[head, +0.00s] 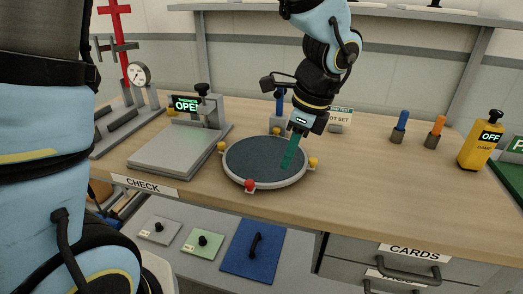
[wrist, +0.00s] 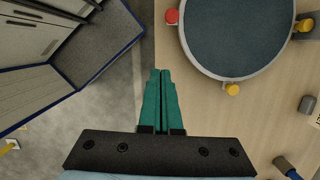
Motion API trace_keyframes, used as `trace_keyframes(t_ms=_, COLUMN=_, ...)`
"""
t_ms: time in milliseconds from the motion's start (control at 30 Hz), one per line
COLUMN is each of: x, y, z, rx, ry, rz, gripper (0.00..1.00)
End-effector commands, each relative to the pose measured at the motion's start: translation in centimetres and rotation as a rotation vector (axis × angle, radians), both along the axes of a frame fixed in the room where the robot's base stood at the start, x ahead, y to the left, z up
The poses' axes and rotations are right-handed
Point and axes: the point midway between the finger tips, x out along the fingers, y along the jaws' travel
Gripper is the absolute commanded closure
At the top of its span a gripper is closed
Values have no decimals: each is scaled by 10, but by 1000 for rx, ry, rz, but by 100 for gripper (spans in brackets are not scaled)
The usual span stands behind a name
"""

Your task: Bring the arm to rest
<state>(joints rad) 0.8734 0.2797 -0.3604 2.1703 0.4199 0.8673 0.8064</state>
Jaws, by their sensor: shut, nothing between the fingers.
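My gripper (head: 290,152) hangs over the round dark pad with a grey rim on the bench in the head view. Its teal fingers point down and are shut with nothing between them. In the wrist view the two fingers (wrist: 162,75) lie side by side. There the tips show against the bench edge, beside the round pad (wrist: 243,77). My arm comes down from the top of the head view, bent at the wrist. I cannot tell the exact height of the fingertips above the bench.
The round pad has yellow knobs and one red knob (head: 250,185). A grey plate fixture (head: 165,152) with an "OPEN" display stands left. Blue (head: 401,120) and orange (head: 437,125) handled tools and a yellow "OFF" device (head: 480,145) stand right. Drawers are below.

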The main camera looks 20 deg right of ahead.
Motion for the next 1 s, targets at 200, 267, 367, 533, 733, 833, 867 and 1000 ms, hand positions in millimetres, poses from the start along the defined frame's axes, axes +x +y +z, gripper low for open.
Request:
trace_keyframes(t_ms=200, x=8, y=8, z=1, rx=-9, ry=0, rz=58, gripper=100)
trace_keyframes(t_ms=267, x=19, y=21, z=-1, rx=-27, ry=-1, rz=151, gripper=100)
trace_keyframes(t_ms=367, x=48, y=58, z=-4, rx=-78, ry=-6, rz=422, gripper=100)
trace_keyframes(t_ms=533, x=93, y=149, z=-10, rx=-204, ry=-39, rz=1071, gripper=100)
trace_keyframes(t_ms=733, x=112, y=246, z=-15, rx=-349, ry=-104, rz=1768, gripper=100)
trace_keyframes(t_ms=833, x=113, y=278, z=-16, rx=-403, ry=-134, rz=2004, gripper=100)
trace_keyframes(t_ms=867, x=112, y=284, z=-16, rx=-414, ry=-141, rz=2055, gripper=100)
trace_keyframes(t_ms=1000, x=111, y=302, z=-17, rx=-446, ry=-160, rz=2192, gripper=100)
